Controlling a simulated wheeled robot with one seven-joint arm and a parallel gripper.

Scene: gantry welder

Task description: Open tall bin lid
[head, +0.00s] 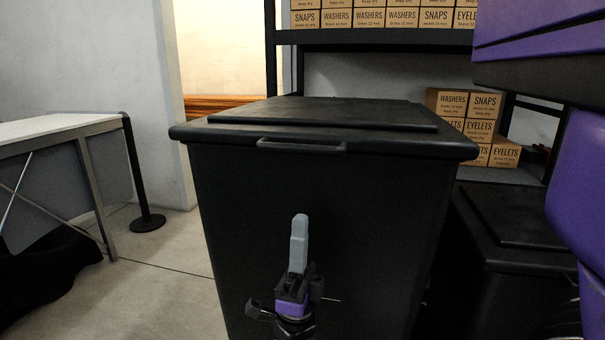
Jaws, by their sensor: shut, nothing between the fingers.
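The tall black bin (320,215) stands upright in the middle of the head view. Its flat black lid (320,114) lies closed on top, with a raised panel. A dark bar handle (301,146) runs along the lid's front edge. My gripper (299,222) is in front of the bin's front wall, below the handle and apart from it. Its grey fingers point up and are shut together with nothing between them. The bin's lower part is partly hidden behind my gripper.
A lower black bin (510,230) stands close on the right. Shelves behind hold cardboard boxes (480,125) marked washers, snaps and eyelets. A white-topped table (55,128) and a black post (141,175) stand at left. Floor (165,250) between table and bin is clear.

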